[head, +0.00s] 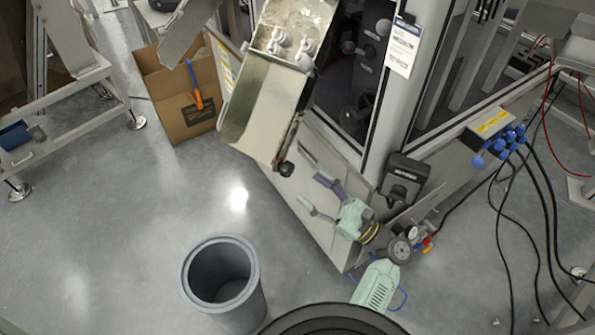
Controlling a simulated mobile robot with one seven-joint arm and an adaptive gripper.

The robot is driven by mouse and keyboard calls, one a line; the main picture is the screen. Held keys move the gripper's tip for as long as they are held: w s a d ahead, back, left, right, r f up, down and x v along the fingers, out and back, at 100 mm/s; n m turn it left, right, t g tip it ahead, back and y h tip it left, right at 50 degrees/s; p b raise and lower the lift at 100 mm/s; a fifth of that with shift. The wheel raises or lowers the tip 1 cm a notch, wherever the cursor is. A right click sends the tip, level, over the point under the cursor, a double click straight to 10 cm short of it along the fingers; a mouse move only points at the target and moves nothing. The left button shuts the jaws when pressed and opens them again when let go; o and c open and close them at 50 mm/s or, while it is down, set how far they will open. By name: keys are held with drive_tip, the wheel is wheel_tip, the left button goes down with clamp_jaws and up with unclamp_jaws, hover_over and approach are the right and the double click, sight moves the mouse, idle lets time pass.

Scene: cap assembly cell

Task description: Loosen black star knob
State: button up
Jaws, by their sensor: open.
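A small black knob (286,168) sits at the lower right corner of the metal chute in the head view. It is too small for me to tell its star shape. My gripper (308,188) is below and right of the knob in the picture. Its two fingers are spread open and point up and left, toward the chute's lower end. Nothing shows between them, and they look apart from the knob. The metal chute (262,110) slopes down from the machine, with pale caps or fittings at its upper end.
A grey bin (222,282) stands on the floor at the lower middle. An open cardboard box (185,112) holds an orange and blue tool (195,86). The machine frame (395,95) rises behind my arm. Black cables (545,190) hang at right.

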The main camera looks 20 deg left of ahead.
sight(291, 172)
drive_tip(key=p+x, duration=0.1)
drive_tip(key=x, duration=0.4)
drive_tip(key=shift+w+a+r, duration=0.1)
drive_tip(key=shift+a+r, duration=0.05)
drive_tip(key=shift+a, duration=0.2)
drive_tip(key=shift+c, duration=0.2)
